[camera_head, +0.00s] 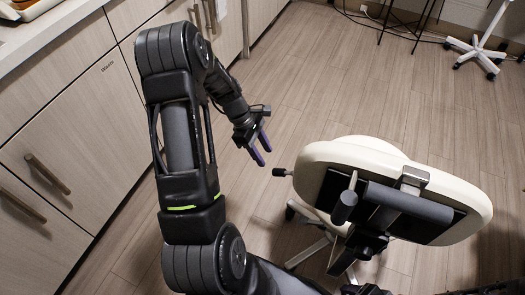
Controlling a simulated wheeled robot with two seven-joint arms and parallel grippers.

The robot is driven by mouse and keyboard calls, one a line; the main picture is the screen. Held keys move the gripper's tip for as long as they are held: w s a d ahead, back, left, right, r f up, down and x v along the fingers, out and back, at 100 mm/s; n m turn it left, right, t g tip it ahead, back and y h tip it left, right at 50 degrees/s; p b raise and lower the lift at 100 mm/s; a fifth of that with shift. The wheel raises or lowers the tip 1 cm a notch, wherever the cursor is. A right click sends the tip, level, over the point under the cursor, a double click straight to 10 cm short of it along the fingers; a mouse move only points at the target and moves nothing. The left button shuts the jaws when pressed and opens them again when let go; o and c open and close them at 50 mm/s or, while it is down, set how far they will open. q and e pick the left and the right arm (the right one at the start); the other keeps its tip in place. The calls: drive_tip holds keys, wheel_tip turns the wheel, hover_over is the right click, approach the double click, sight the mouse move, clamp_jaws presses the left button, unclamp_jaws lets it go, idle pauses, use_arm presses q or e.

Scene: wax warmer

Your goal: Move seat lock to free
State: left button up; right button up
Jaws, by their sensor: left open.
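A cream padded stool or chair (462,190) stands at the right, with a dark panel and grey cylindrical parts over its middle. A short dark lever with a rounded knob (279,172) sticks out from its left side; it looks like the seat lock, but I cannot tell its setting. My left gripper (260,149) has purple fingertips, spread open and empty. It is just above and left of the knob in the picture, apart from it. I cannot make out my right gripper.
Wooden cabinets (75,140) with bar handles line the left side under a pale counter (45,35). A white wheeled stand base (476,52) is at the upper right. The wood floor (310,75) between the cabinets and stand is mostly clear.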

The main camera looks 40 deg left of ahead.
use_arm(q)
drive_tip(key=b+x, duration=0.5)
drive_tip(key=x, duration=0.3)
drive_tip(key=shift+b, duration=0.35)
drive_tip(key=shift+d+f, duration=0.1)
drive_tip(key=shift+f, duration=0.15)
drive_tip(key=shift+c, duration=0.4)
